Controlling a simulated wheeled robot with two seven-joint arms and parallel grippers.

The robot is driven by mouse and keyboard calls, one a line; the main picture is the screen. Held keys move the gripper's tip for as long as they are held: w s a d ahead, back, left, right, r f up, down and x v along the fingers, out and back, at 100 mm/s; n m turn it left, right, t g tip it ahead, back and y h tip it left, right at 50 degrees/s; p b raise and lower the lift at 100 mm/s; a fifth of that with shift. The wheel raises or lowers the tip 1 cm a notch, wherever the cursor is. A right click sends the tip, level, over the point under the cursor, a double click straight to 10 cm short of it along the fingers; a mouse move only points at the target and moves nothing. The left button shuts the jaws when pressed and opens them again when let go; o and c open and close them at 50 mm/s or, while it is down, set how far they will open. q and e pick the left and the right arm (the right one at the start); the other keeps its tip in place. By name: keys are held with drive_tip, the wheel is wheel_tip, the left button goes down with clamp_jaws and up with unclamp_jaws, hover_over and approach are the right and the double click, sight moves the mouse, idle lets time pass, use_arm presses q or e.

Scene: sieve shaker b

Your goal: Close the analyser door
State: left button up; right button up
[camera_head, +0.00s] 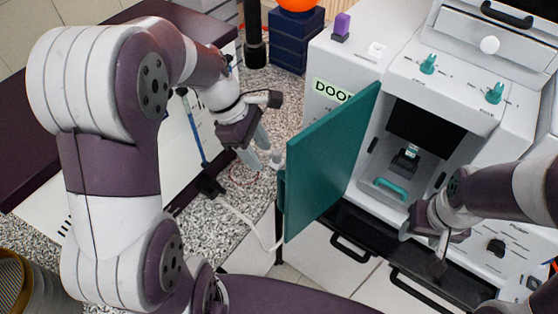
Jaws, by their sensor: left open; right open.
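The analyser (445,110) is a white bench machine at the right with teal knobs on its sloped panel. Its teal door (330,165) stands wide open, swung out to the left of the dark chamber (422,130). Inside the chamber is a small dark fixture and a teal handle (390,188). My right gripper (422,245) is open in front of the analyser's lower right front, below the chamber opening.
A dark-topped bench (60,150) is at the left. Black drawer handles (350,250) lie below the analyser. Speckled floor lies between.

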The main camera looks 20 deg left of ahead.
sight(279, 184)
use_arm(q)
drive_tip(key=b+x, duration=0.1)
drive_tip(key=x, duration=1)
drive_tip(key=shift+w+d+f, duration=0.15)
drive_tip(key=shift+f, duration=0.15)
drive_tip(key=shift+d+f, duration=0.1)
drive_tip(key=shift+f, duration=0.25)
clamp_jaws()
